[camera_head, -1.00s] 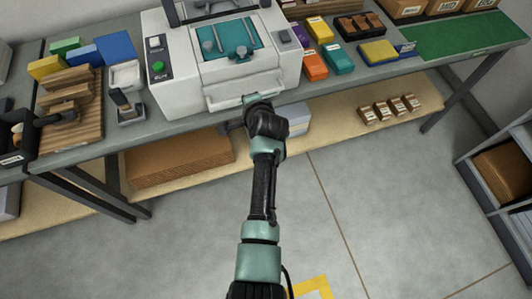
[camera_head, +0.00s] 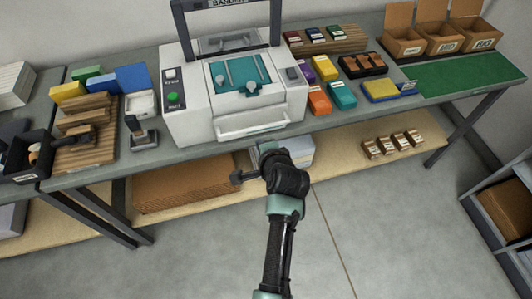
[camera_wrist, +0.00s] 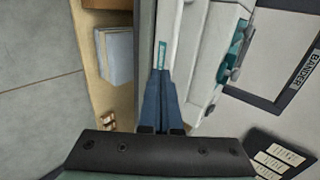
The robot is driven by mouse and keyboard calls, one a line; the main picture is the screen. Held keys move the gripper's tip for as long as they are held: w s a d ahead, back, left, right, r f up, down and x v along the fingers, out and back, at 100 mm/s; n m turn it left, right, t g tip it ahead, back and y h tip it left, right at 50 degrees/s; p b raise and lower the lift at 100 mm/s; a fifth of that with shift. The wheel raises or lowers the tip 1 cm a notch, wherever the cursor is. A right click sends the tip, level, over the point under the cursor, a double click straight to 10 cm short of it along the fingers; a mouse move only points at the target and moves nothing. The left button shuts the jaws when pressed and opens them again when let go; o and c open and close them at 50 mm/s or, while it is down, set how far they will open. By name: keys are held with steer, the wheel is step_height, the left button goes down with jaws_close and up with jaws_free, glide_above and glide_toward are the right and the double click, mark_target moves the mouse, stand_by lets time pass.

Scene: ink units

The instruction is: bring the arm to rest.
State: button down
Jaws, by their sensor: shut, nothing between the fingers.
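My gripper (camera_wrist: 161,76) shows in the wrist view as two dark blue fingers closed together, with nothing between them. In the head view my arm reaches up from the bottom edge, its wrist in front of the table's front edge and below the banding machine. The fingers are mostly hidden there behind the wrist. The white banding machine (camera_head: 182,122) stands on the table, with a teal top plate and a pale front handle. In the wrist view its side lies just right of the fingers.
The grey table (camera_head: 340,128) holds coloured boxes, a green mat (camera_head: 465,75) and open cartons (camera_head: 404,43). A grey rack (camera_head: 493,213) stands at right. The floor in front is clear.

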steer(key=v, duration=0.5)
steer(key=shift+s+r, duration=0.1)
steer(key=shift+s, duration=0.05)
steer(key=shift+s+r, duration=0.1)
steer(key=shift+s, duration=0.05)
